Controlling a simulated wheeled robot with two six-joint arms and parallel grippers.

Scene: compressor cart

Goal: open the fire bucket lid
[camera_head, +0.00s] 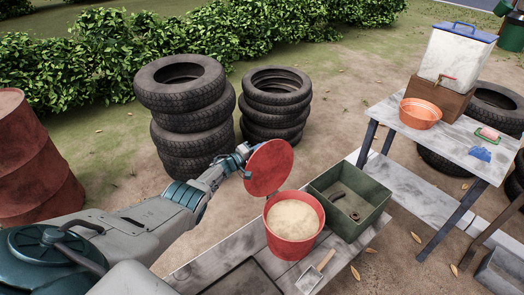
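The red fire bucket (295,234) stands on the grey wooden bench and is filled with pale sand (293,218). Its round red lid (269,168) stands raised and tilted up at the bucket's back left, so the bucket's mouth is uncovered. My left gripper (246,160) is at the lid's left edge, with its fingers close to or against it. The lid covers part of the fingertips, so I cannot tell whether they grip it. My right gripper is not in view.
A green metal box (349,199) with small metal parts sits right of the bucket. A small brush or scraper (315,274) lies in front. Tire stacks (187,118) stand behind. A table (443,133) at right holds an orange basin (420,113) and a water container (457,55).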

